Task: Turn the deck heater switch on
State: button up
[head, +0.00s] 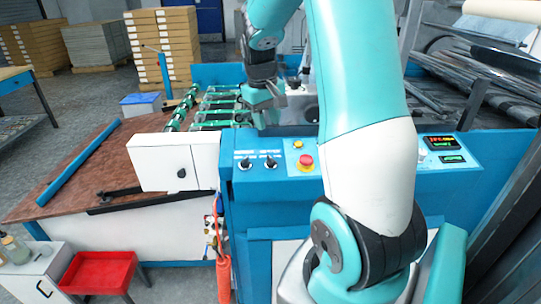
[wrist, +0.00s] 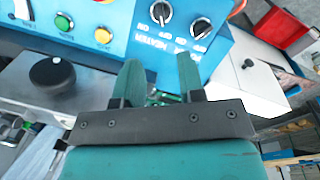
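Two black rotary switches sit on the blue control panel (head: 380,180). In the wrist view the switch nearer the coloured buttons (wrist: 160,13) has a label that seems to read HEATER, with ON and OFF marks; it also shows in the head view (head: 270,162). In the head view my gripper (head: 263,98) is above and behind the panel, touching neither switch.
A red emergency button (head: 305,161) and a yellow button (head: 298,145) are right of the switches. A white box (head: 178,160) with a black knob stands at left. Green rollers (head: 215,105) lie behind the panel. Displays (head: 440,142) are at right.

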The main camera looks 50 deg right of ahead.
aim_at(271, 159)
jog(key=f, duration=0.8)
jog(key=d+f, duration=0.1)
jog(key=f, duration=0.3)
jog(key=shift+s+p, duration=0.25)
jog(key=shift+p, duration=0.05)
jog(key=shift+c, duration=0.4)
grip_shut()
